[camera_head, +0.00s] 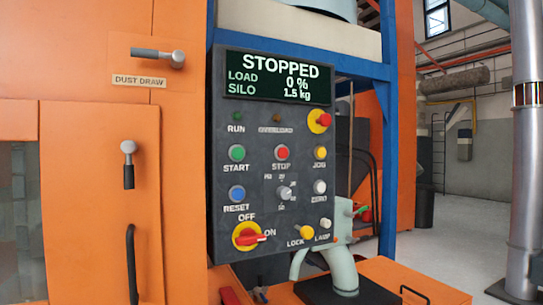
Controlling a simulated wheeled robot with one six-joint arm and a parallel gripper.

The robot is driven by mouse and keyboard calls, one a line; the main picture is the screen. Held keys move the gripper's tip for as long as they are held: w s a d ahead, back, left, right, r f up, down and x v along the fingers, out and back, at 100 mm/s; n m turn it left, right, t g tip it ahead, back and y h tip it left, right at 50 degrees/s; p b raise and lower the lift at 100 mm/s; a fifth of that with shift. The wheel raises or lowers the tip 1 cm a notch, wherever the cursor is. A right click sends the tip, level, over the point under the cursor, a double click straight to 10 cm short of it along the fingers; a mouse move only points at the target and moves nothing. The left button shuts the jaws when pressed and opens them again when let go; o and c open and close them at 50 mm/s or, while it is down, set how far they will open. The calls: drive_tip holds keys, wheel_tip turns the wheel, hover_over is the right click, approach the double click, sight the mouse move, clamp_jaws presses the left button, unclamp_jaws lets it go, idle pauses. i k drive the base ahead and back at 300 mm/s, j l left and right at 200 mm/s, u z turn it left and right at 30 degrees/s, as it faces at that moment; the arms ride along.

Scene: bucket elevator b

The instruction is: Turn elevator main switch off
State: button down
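The elevator main switch (249,237) is at the lower left of the dark control panel (224,130). It has a round yellow plate and a red handle. The handle lies nearly level and points right, toward the word ON. The word OFF is printed above the switch. The panel's screen (277,79) reads STOPPED, load 0 %, silo 1.5 kg. A pale jointed arm, seemingly mine, shows at the panel's lower right edge. I cannot make out gripper fingers on it. Nothing is seen touching the switch.
Other panel controls include a green start button (237,153), a red stop button (281,153) and a red and yellow knob (319,121). An orange cabinet with handles (85,120) stands at left. A blue frame (389,150) is behind. Open grey floor (455,235) lies at right, beside a metal pipe (526,150).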

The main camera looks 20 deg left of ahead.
sight(248, 236)
drive_tip(key=u, duration=1.3)
